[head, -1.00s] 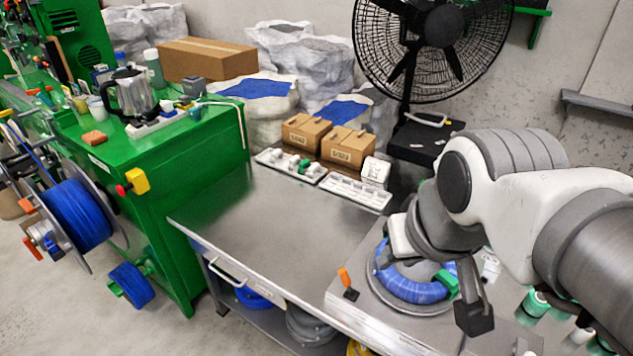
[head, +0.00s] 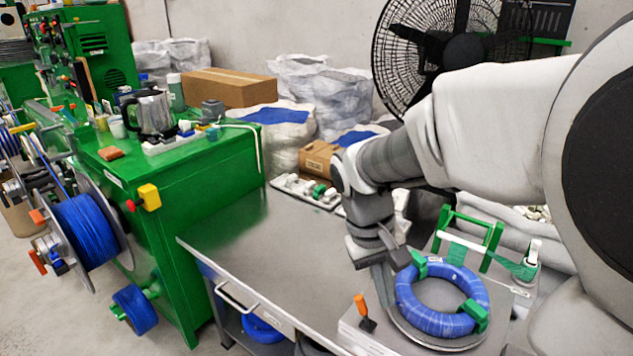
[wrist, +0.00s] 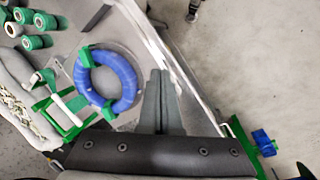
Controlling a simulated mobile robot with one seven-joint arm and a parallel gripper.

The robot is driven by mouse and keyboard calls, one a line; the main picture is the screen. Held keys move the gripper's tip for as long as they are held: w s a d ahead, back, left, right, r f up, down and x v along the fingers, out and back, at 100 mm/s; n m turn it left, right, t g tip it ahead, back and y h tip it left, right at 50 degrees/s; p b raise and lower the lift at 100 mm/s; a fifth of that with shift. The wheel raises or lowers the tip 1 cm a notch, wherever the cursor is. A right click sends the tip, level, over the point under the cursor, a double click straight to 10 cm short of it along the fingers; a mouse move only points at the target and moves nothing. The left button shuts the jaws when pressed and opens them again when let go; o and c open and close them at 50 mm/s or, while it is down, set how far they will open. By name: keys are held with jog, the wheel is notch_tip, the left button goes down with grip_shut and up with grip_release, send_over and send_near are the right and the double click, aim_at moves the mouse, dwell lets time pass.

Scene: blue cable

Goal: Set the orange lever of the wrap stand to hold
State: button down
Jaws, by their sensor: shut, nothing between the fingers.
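The orange lever (head: 362,304) stands up from a dark base at the front left of the wrap stand (head: 362,335) in the head view. A blue cable coil (head: 433,320) with green clips lies on the stand's round plate. My gripper (head: 398,259) is above the table, just behind and right of the lever, beside the coil's left edge, and apart from the lever as far as I can see. In the wrist view, my gripper (wrist: 158,76) is shut and empty, with the coil (wrist: 127,82) to its left. I cannot make out the lever there; the fingers may hide it.
A green frame with a white roller (head: 462,243) stands behind the coil. The steel table (head: 240,240) is clear to the left. A green machine cabinet (head: 190,190) with blue cable reels stands farther left. Boxes, white sacks and a black fan (head: 462,55) are behind.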

jog(key=w+a+f+n+h+b, duration=0.15)
jog(key=w+f+h+b, duration=0.3)
jog(key=f, duration=0.45)
jog(key=w+a+f+n+h+b, duration=0.1)
jog(key=w+a+f+h+b, duration=0.3)
jog(key=f, duration=0.4)
jog(key=w+a+f+n+t+h+b, duration=0.2)
jog(key=a+f+t+h, duration=0.2)
jog(key=a, duration=0.1)
jog(key=w+a+f+n+t+h+b, duration=0.1)
jog(key=a+f+t+h+b, duration=0.1)
jog(key=a, duration=0.4)
notch_tip(320, 180, down, 3)
jog(key=shift+w+a+r+n+t+h+b, duration=0.25)
jog(key=shift+w+n+t+h+b, duration=0.15)
jog(key=shift+t+h, duration=0.6)
